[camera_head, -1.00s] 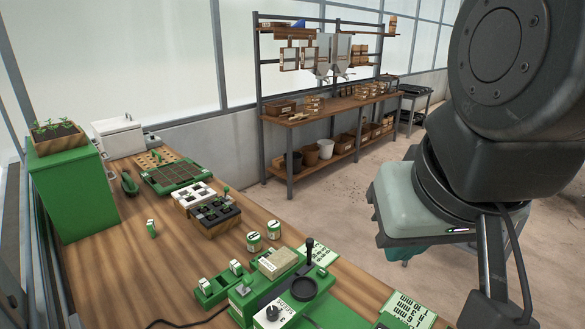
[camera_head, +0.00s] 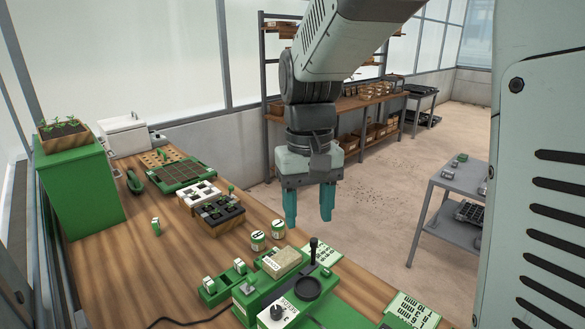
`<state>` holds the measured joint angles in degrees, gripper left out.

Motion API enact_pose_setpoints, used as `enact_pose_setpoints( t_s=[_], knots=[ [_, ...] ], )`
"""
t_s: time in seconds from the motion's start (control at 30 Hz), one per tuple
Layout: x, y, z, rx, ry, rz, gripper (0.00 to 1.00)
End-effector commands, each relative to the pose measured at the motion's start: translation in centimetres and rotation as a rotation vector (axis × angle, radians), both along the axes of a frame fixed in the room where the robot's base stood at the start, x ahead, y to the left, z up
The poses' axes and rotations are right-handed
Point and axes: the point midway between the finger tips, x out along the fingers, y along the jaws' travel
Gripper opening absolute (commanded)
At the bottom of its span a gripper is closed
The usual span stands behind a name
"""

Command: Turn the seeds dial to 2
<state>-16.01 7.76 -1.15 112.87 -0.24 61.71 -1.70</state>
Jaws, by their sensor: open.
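The seeds dial (camera_head: 277,312) is a small dark knob on the white, sloped front panel of the green seeder (camera_head: 263,292), at the bottom of the view. Lettering that seems to read SEEDS runs beside it, and the number its pointer faces is too small to tell. My gripper (camera_head: 308,215) hangs with its two teal fingers pointing down, apart and empty. It is above and behind the seeder, well clear of the dial and touching nothing.
A black upright lever (camera_head: 313,250) and a round black cup (camera_head: 307,287) stand on the seeder near the dial. A tan labelled box (camera_head: 282,262) sits behind. Two small cans (camera_head: 258,240) and a dark seedling tray (camera_head: 219,212) stand farther back on the wooden bench (camera_head: 150,270).

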Motion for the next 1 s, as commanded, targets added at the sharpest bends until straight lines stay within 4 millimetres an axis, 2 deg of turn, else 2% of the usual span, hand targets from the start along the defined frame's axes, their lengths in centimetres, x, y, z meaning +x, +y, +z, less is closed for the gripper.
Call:
enact_pose_setpoints(
  t_s=[0.03, 0.2, 0.3, 0.4, 0.57, 0.77, 1.0],
  knots=[
    [1.1, 1.3, -2.0, -0.015, 0.052, 0.026, 0.54],
    [3.7, 4.9, -8.2, -0.065, 0.192, 0.096, 0.54],
    [4.3, 6.5, -11.5, -0.091, 0.256, 0.128, 0.54],
    [4.6, 7.6, -13.9, -0.111, 0.300, 0.150, 0.54],
    [4.6, 8.2, -15.7, -0.124, 0.329, 0.164, 0.54],
    [3.8, 7.9, -17.8, -0.126, 0.335, 0.165, 0.54],
    [2.2, 7.0, -22.1, -0.126, 0.335, 0.164, 0.54]
  ],
)
